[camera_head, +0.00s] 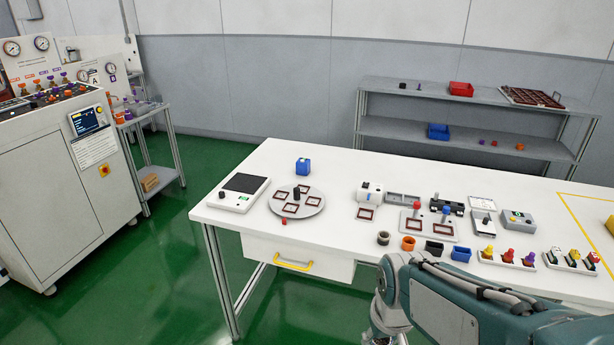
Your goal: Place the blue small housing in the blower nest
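The frame appears empty. My arm comes in from the lower right, in front of the table; my gripper is not visible.
Left on the white table (240,222) are a scale (238,193) and a round plate (298,208) with several red frames.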

